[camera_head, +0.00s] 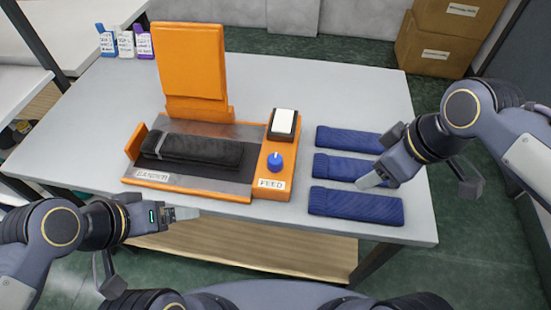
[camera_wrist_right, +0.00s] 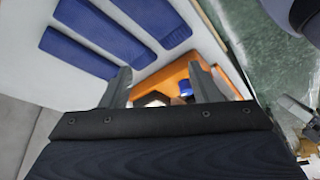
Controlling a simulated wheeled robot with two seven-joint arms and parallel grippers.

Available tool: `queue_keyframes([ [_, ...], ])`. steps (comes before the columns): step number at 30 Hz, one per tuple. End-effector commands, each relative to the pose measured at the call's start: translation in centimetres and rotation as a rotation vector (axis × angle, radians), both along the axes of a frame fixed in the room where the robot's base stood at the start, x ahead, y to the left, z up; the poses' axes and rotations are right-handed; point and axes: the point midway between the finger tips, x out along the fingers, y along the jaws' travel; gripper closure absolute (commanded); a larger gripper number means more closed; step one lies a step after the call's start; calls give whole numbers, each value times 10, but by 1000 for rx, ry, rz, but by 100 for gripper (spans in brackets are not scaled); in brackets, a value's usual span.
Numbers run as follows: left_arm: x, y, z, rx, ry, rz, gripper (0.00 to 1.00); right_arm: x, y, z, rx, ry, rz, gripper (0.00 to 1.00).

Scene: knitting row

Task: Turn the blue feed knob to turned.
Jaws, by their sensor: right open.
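The blue feed knob (camera_head: 275,161) stands on the orange feed panel (camera_head: 262,190) of the machine, above a "FEED" label, with a small light mark on top. It also shows partly between my fingers in the right wrist view (camera_wrist_right: 186,88). My right gripper (camera_head: 370,181) is open and empty, to the right of the knob and apart from it, near the blue knitted pieces. Its two fingers frame the orange panel in the wrist view (camera_wrist_right: 163,85). My left gripper (camera_head: 188,213) is at the table's front edge, left of the knob; its finger gap cannot be made out.
Three folded blue knitted pieces (camera_head: 355,203) lie right of the panel. A dark folded piece (camera_head: 190,150) lies on the machine bed below a raised orange lid (camera_head: 190,60). A white-topped block (camera_head: 283,122) stands behind the knob. Small bottles (camera_head: 125,43) stand at the back left.

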Motion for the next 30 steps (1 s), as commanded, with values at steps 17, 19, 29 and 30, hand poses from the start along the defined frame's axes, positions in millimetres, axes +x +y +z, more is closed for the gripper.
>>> queue_keyframes([
  [17, 0, 0, -36, 0, 0, 0, 16, 99, 183, -24, -386, -3, 1395, 44],
  [19, 0, 0, -36, 0, 0, 0, 16, 100, 185, -28, -391, -2, 1414, 44],
  [29, 0, 0, -45, 0, 0, 0, 16, 99, 184, -77, -390, -2, 1414, 44],
  [30, 0, 0, -45, 0, 0, 0, 16, 99, 184, -82, -390, -1, 1414, 44],
])
